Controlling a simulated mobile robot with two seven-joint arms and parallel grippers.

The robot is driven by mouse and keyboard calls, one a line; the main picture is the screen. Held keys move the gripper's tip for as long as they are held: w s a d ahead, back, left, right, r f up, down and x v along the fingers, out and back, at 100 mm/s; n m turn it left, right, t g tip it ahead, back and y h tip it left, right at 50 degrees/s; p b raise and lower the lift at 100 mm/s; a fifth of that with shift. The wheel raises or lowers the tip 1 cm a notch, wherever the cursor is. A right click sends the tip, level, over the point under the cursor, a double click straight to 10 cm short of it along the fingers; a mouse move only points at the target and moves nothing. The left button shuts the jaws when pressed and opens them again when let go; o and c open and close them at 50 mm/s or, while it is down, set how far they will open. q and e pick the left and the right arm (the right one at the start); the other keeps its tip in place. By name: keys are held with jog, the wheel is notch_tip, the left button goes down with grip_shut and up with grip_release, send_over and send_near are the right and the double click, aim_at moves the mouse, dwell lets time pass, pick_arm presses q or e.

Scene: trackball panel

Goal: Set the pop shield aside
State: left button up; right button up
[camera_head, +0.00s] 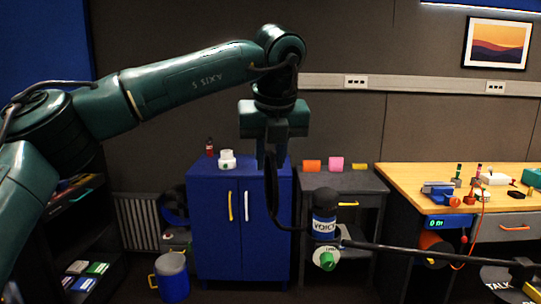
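The pop shield (272,195) is a thin dark disc seen almost edge-on. It stands upright just left of the microphone (324,216), which is labelled VOICE, and a thin dark neck joins it low towards the microphone. The microphone is on a long dark boom arm (430,253) coming in from the right. My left gripper (271,160) points down with its fingers at the top rim of the shield. The fingers overlap the rim, and I cannot tell whether they are closed on it. My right gripper is not in view.
A blue cabinet (212,235) stands behind, with a white item (227,160) and a small bottle (210,147) on top. A wooden workbench (420,177) with tools is at right. A blue bin (172,278) stands on the floor.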

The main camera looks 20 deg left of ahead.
pick_arm(q)
grip_shut()
